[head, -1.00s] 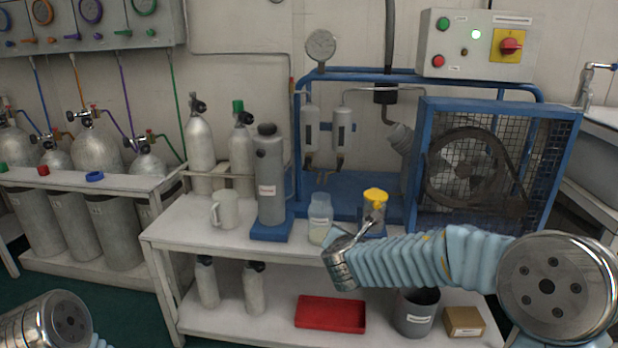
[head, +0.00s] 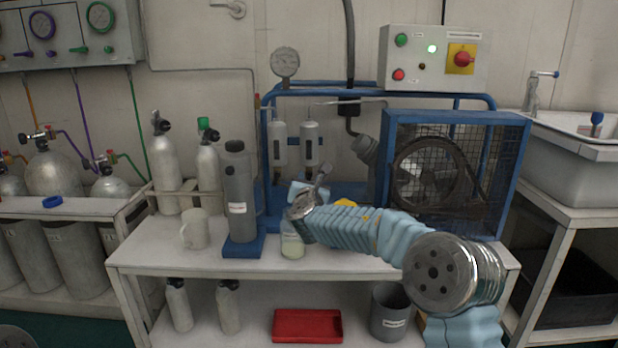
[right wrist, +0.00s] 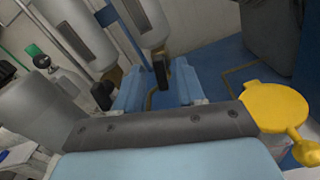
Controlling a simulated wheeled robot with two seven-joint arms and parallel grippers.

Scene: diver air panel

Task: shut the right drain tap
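Two pale filter cylinders hang on the blue compressor frame, the left one (head: 278,143) and the right one (head: 311,143). In the right wrist view the right drain tap (right wrist: 160,70) shows a dark lever hanging below the right cylinder (right wrist: 147,18). The left tap (right wrist: 102,95) is below the left cylinder (right wrist: 85,30). My right gripper (head: 311,187) is in front of and below the right cylinder, partly hiding its tap in the head view. In the right wrist view its light-blue fingers (right wrist: 158,92) are apart, with the lever just beyond the gap; contact is unclear. My left gripper is out of view.
A bottle of pale contents (head: 292,245) stands under my right arm, beside the grey cylinder on its blue stand (head: 240,195).

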